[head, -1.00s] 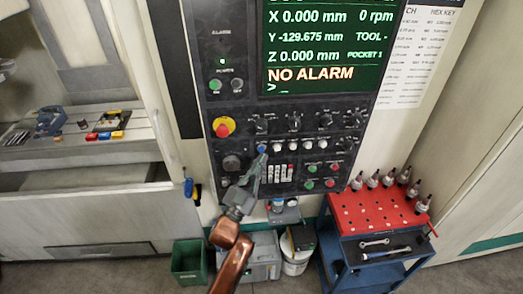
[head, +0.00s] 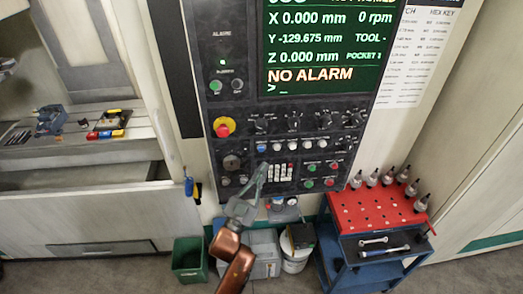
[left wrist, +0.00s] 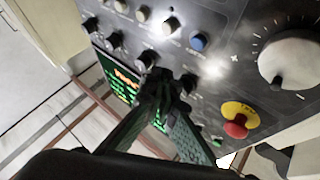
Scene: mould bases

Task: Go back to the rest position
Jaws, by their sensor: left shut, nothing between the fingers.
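My left gripper (head: 263,168) is in front of the lower part of the dark control panel (head: 205,125). Its fingers are shut with nothing between them and point up at the panel. The tips are just below the blue button (head: 261,148), with the button in plain sight. In the left wrist view the shut fingers (left wrist: 165,80) stand in front of the panel's knobs, and the blue button (left wrist: 198,42) shows to their right. I cannot tell the exact gap between tips and panel. My right gripper is not in view.
A red emergency stop (head: 223,127) is on the panel at left. Below stand a green bin (head: 189,259), a white bucket (head: 295,264) and a grey box (head: 265,252). A blue cart with a red top (head: 378,211) holding several tool holders stands at right.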

